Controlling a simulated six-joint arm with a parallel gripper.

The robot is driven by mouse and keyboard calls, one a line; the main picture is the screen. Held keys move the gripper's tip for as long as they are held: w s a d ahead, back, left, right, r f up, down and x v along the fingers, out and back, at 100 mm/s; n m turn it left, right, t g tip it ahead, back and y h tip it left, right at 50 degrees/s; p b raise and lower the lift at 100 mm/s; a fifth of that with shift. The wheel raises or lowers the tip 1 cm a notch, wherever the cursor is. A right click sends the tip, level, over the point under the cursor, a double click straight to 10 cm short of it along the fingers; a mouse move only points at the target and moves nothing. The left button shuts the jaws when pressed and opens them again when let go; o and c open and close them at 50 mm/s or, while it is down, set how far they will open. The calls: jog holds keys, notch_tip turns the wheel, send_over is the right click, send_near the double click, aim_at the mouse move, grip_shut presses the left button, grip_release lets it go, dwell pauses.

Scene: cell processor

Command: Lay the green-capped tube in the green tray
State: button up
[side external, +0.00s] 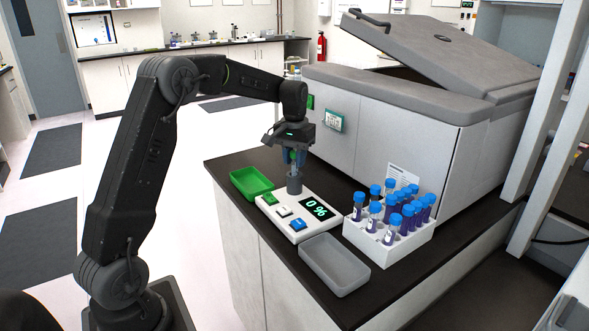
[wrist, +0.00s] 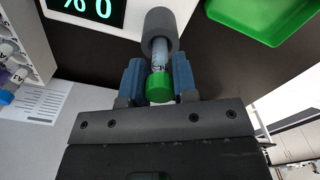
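The green-capped tube (wrist: 159,86) stands in a grey cylindrical holder (wrist: 160,30) in the wrist view. The holder (side external: 294,184) also shows in the side view, at the back edge of the white panel, where the tube is mostly hidden by the fingers. My gripper (side external: 294,158) points down over the holder. In the wrist view its blue fingers (wrist: 159,78) are on both sides of the tube, very close to the cap. I cannot tell whether they touch it. The green tray (side external: 252,183) is empty, left of the holder; its corner shows in the wrist view (wrist: 262,18).
A white panel (side external: 284,212) with buttons and a display reading 0% is beside the holder. A grey tray (side external: 334,264) lies empty in front. A white rack (side external: 388,244) of several blue-capped tubes stands right. A large machine (side external: 380,130) with a raised lid stands behind.

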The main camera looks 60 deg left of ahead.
grip_shut()
jog(key=shift+r, duration=0.65)
jog(key=shift+r, duration=2.95)
